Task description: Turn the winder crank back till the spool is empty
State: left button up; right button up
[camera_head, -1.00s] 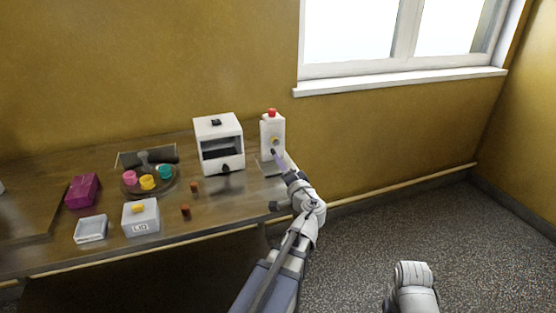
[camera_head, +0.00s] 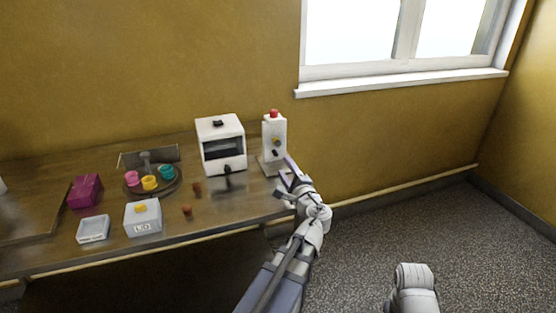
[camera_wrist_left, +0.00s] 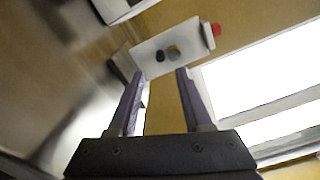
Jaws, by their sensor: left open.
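A white upright unit (camera_head: 273,133) with a red top (camera_head: 274,113) stands at the right end of the table. Its face carries a yellowish round part (camera_head: 276,141) and a small black knob (camera_head: 275,153) below it, which looks like the crank. In the left wrist view the unit (camera_wrist_left: 187,37) lies ahead of the fingers, with the dark knob (camera_wrist_left: 160,56) and the round part (camera_wrist_left: 173,51) side by side. My left gripper (camera_head: 286,170) is open and empty, in front of the unit and apart from the knob. Any thread on a spool is too small to tell.
A white box machine (camera_head: 221,144) with a dark window stands left of the unit.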

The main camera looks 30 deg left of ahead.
aim_at(277, 155)
pick_arm(q)
jog(key=m, duration=1.2)
jog(key=shift+x, duration=3.85)
jog(key=shift+c, duration=0.3)
grip_shut()
